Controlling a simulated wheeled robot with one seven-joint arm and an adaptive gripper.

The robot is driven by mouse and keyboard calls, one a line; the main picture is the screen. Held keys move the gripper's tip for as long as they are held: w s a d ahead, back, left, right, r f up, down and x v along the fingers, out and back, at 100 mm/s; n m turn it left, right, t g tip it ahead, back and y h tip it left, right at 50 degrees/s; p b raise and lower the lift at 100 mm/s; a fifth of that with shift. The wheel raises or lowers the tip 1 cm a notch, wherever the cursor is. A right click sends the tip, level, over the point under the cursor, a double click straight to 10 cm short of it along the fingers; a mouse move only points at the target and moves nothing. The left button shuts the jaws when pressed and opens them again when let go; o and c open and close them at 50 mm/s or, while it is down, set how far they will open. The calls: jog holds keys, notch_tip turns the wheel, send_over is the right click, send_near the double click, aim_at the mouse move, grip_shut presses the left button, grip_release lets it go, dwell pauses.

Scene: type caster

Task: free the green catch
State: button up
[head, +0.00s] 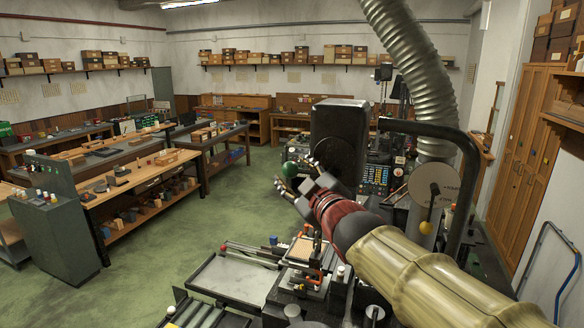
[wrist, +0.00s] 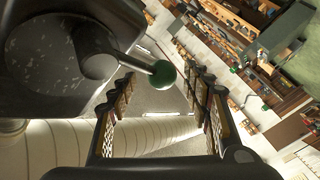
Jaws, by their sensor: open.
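The green catch shows in the wrist view as a dark green ball knob (wrist: 162,74) on the end of a short metal rod. The rod comes out of a round dark hub on a black machine housing (wrist: 45,60). In the head view the green knob (head: 291,169) is at the left of the black upright housing (head: 338,135). My gripper (head: 296,178) is beside the knob there, its fingers pointing up and left. In the wrist view my gripper (wrist: 165,82) is open, with the knob between the fingertips. I cannot tell whether either finger touches it.
A control panel with lit buttons (head: 375,178) stands behind my gripper. A thick black curved bar (head: 462,150) and a silver duct (head: 420,60) rise at the right. A grey tray (head: 230,280) lies below left.

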aim_at(294, 174)
jog(key=x, duration=0.3)
jog(key=shift+w+a+f, duration=0.15)
jog(key=shift+w+f, duration=0.05)
jog(key=shift+f, duration=0.1)
jog(key=shift+s+r, duration=0.15)
jog(key=shift+s, duration=0.05)
jog(key=shift+w, duration=0.1)
jog(key=shift+c, duration=0.3)
jog(key=shift+c, duration=0.7)
jog(key=shift+c, duration=1.1)
grip_shut()
